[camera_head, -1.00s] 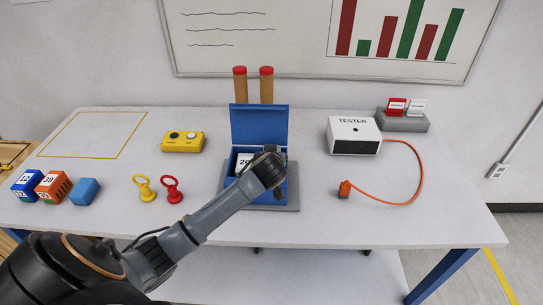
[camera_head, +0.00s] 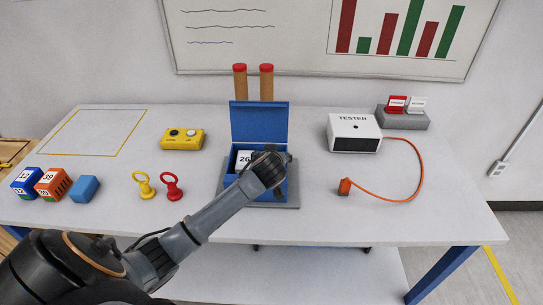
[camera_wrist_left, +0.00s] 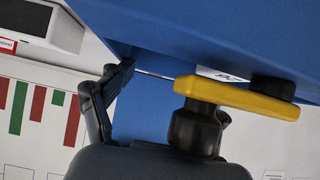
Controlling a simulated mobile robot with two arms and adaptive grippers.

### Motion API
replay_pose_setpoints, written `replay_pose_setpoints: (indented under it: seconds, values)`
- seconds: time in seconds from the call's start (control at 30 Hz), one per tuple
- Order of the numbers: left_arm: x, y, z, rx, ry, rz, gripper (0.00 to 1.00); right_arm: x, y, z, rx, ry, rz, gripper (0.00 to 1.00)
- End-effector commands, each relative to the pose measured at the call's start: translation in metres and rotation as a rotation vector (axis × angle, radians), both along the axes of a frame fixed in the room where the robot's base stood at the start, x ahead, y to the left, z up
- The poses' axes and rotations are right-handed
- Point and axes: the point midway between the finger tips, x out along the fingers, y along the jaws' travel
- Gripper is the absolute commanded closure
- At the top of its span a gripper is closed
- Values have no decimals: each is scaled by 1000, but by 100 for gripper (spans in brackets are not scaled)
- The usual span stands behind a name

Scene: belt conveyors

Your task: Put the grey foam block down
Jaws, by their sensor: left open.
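My left gripper (camera_head: 274,170) is over the right part of the open blue box (camera_head: 260,125), seen mostly from behind. It also shows in the wrist view, where a dark finger (camera_wrist_left: 105,90) stands apart at the left; the jaws are open. I cannot make out the grey foam block clearly; the gripper and wrist cover much of the box's inside. A white face marked 26 (camera_head: 243,158) shows inside the box, left of the gripper. The blue box also fills the upper middle of the wrist view (camera_wrist_left: 210,35). My right gripper is not in view.
The box stands on a grey base (camera_head: 291,206). A yellow button unit (camera_head: 182,145), yellow ring (camera_head: 146,190), red ring (camera_head: 172,190) and cubes (camera_head: 55,184) are to the left. A white tester (camera_head: 354,125) with an orange cable is at right. The front right table is clear.

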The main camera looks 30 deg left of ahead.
Motion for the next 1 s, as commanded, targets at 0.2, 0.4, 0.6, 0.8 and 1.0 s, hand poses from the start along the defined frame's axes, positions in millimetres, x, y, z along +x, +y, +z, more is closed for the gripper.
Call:
replay_pose_setpoints:
  seconds: [0.2, 0.4, 0.6, 0.8, 1.0]
  values:
    - [-2, 0, 11, 1, 11, -1, 26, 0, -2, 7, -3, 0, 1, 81]
    - [-29, -19, 29, -5, 5, -4, 26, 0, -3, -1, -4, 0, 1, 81]
    - [-59, -38, 55, -5, 3, -3, 26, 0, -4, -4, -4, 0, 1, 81]
    - [-79, -49, 72, -3, 3, -1, 26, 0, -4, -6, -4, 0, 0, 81]
    - [-85, -52, 77, -1, 5, 0, 26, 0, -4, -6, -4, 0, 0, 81]
